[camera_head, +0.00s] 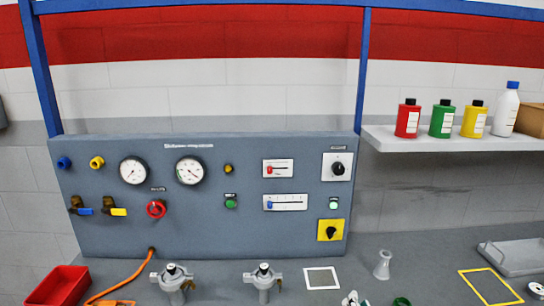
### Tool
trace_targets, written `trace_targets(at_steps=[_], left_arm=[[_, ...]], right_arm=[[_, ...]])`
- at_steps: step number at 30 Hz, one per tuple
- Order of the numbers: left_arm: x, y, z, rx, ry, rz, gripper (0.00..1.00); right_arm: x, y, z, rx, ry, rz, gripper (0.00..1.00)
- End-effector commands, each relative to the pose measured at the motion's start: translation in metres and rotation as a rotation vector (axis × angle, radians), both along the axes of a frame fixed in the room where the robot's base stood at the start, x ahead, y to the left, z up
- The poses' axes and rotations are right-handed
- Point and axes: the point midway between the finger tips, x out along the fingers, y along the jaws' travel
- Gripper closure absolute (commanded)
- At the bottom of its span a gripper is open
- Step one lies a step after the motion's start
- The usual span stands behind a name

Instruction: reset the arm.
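A small white and dark piece (353,299) shows at the bottom edge, right of centre. It may be the tip of my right gripper, but the edge of the picture cuts it off, so whether it is open or shut cannot be told. My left gripper is not in view. No arm links can be made out clearly.
A grey control panel (110,225) with gauges and knobs stands behind the grey table (430,265). Two grey metal fittings (174,281) (263,279), a red bin (60,284), an orange hose (127,279) and a grey tray (515,257) are on it. Bottles (441,121) stand on a shelf (410,140).

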Motion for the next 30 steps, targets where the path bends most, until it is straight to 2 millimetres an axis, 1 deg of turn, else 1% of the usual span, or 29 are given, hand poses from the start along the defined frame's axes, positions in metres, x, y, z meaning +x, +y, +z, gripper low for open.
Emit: trace_targets(at_steps=[1, 3, 8, 14, 17, 20, 23, 24, 30], left_arm=[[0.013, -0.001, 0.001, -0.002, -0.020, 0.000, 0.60], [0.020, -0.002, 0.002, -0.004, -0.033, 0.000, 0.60], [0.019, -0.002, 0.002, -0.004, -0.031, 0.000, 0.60], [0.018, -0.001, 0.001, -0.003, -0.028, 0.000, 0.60], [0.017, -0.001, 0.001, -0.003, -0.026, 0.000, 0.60], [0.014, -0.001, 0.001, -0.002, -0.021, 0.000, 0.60], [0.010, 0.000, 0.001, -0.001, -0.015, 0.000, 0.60], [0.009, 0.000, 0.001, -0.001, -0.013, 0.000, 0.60], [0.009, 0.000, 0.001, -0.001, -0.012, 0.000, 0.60]], right_arm=[[0.000, 0.000, 0.000, 0.000, 0.000, 0.000, 0.66], [-0.005, 0.003, -0.005, -0.021, 0.032, 0.018, 0.66], [-0.017, 0.010, -0.018, -0.066, 0.104, 0.059, 0.66], [-0.041, 0.019, -0.039, -0.144, 0.228, 0.123, 0.66], [-0.061, 0.023, -0.055, -0.199, 0.320, 0.166, 0.66], [-0.086, 0.027, -0.071, -0.261, 0.427, 0.214, 0.66], [-0.116, 0.027, -0.087, -0.327, 0.545, 0.259, 0.66], [-0.128, 0.027, -0.092, -0.353, 0.593, 0.275, 0.66], [-0.194, 0.020, -0.114, -0.470, 0.827, 0.350, 0.66]])
